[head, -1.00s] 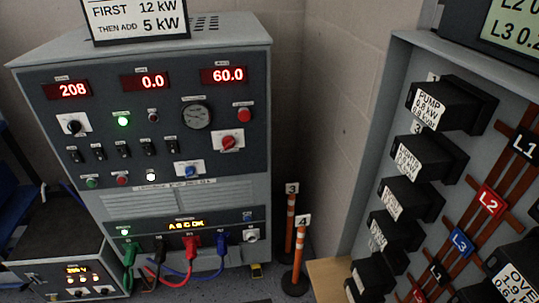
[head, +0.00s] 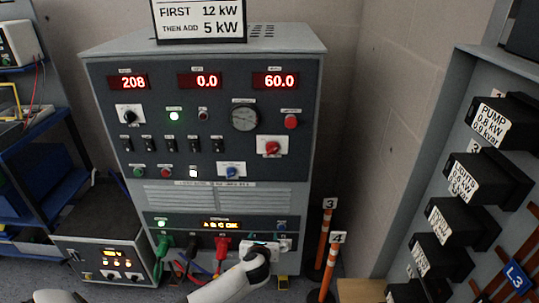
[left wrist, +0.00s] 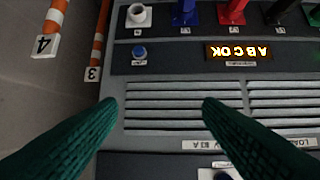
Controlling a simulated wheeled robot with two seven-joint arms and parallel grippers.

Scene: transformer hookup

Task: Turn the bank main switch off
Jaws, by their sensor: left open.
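The grey control cabinet (head: 215,110) carries a red rotary knob (head: 271,147) on a white plate and a blue rotary knob (head: 232,170) on a white plate below it. I cannot read which label names the bank main switch. My left gripper (head: 263,247) is in front of the cabinet's lower panel, hiding part of its right end. In the left wrist view, the open green fingers (left wrist: 155,105) have nothing between them but the slatted vent (left wrist: 180,107) behind.
Coloured plugs and leads, including a green plug (head: 162,244) and a red plug (head: 223,243), stick out low on the cabinet. Orange posts (head: 324,235) stand to its right. A breaker panel (head: 420,150) stands at the right, a blue shelf (head: 30,135) at the left.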

